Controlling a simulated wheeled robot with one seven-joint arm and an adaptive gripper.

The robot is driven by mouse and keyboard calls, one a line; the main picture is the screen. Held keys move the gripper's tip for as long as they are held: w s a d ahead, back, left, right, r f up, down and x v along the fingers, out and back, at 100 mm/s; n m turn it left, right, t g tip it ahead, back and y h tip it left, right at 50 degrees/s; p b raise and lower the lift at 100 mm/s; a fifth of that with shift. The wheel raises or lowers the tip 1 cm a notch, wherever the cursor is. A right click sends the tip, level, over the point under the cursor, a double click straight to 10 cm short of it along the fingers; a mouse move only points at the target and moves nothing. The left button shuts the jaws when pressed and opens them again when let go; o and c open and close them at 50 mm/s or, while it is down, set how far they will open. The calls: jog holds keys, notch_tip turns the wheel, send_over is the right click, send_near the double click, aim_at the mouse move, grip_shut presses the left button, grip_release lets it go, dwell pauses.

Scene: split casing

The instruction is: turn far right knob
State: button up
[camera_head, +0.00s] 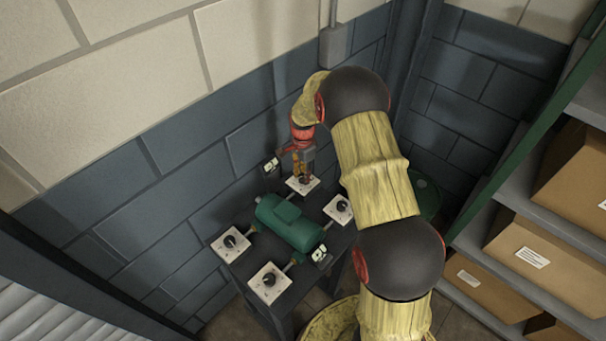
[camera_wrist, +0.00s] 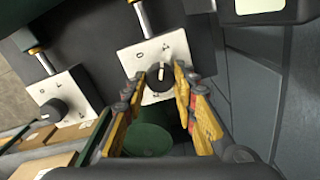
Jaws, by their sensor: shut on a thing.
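The far right knob is a dark round knob (camera_wrist: 159,76) on a square white plate with black marks, and a pale pointer line shows on it in the wrist view. In the head view its white plate (camera_head: 296,186) is at the back of the dark table, and the knob is mostly hidden by my gripper. My gripper (camera_head: 304,178) reaches down onto it, and its yellow fingers (camera_wrist: 160,79) are on either side of the knob, shut on it. A second knob (camera_wrist: 53,111) on its own white plate is to the left in the wrist view; it also shows in the head view (camera_head: 341,206).
A green casing (camera_head: 290,222) sits mid-table, with rods to several plates. Two more knobs (camera_head: 231,241) (camera_head: 268,281) are at the left and front. Small display boxes (camera_head: 271,166) (camera_head: 320,254) stand beside it. A block wall is behind; shelves with cartons (camera_head: 545,255) and a green drum (camera_head: 427,194) are right.

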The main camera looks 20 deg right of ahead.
jog(key=shift+w+m, duration=0.1)
jog(key=shift+m, duration=0.5)
jog(key=o, duration=1.2)
jog(key=shift+c, duration=0.2)
notch_tip(320, 180, up, 12)
dwell(0.3)
